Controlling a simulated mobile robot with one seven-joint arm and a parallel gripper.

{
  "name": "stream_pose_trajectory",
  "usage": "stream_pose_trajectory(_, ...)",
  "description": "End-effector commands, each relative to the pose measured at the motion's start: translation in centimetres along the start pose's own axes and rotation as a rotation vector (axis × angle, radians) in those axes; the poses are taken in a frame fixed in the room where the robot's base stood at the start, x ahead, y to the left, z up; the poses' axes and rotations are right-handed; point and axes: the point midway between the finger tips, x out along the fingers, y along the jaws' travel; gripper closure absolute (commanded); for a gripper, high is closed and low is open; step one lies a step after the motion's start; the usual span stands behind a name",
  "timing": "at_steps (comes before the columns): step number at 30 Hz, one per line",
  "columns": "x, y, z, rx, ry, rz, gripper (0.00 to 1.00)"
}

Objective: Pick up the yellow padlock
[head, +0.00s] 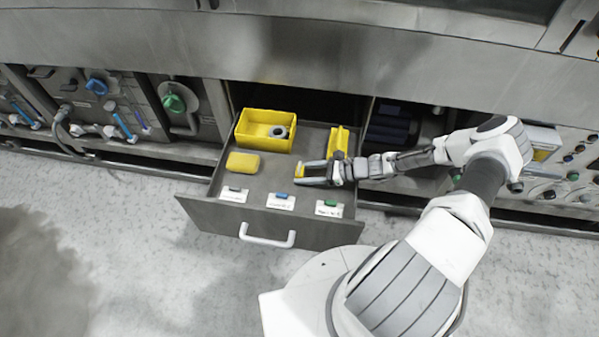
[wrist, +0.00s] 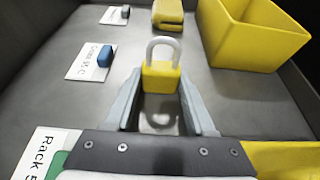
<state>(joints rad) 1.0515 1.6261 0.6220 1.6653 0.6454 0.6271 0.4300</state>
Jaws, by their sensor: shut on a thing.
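The yellow padlock (wrist: 161,78) has a silver shackle and shows between my fingertips in the wrist view, shackle pointing away from my palm. In the head view only a small yellow part of the padlock (head: 299,168) shows between the fingers. My gripper (head: 299,173) is shut on it, inside the open grey drawer (head: 222,212). It also shows in the wrist view (wrist: 161,88). A dark shadow lies on the drawer floor below the padlock; I cannot tell whether the padlock is clear of the floor.
A yellow bin (head: 243,134) holding a grey ring (head: 278,132) stands at the drawer's back left. A yellow block (head: 243,163) lies in front of it. A yellow holder (head: 339,140) stands at the back right. Labelled tags, one blue (head: 281,199), line the front.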

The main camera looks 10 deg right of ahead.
Motion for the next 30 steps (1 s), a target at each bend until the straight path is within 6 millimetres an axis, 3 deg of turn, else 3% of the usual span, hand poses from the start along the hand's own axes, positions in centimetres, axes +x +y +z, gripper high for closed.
stream_pose_trajectory(1,0.0,0.0,0.0,0.0,0.0,0.0,0.71)
stream_pose_trajectory(6,0.0,0.0,0.0,0.0,0.0,0.0,1.0)
stream_pose_trajectory(17,-0.2,0.0,0.5,-0.001,0.0,0.0,1.0)
stream_pose_trajectory(23,-1.2,0.0,2.7,-0.002,0.0,0.0,1.0)
stream_pose_trajectory(26,-2.2,-0.1,4.3,-0.002,0.002,-0.001,1.0)
stream_pose_trajectory(30,-6.0,-0.7,4.6,-0.001,0.004,-0.004,1.0)
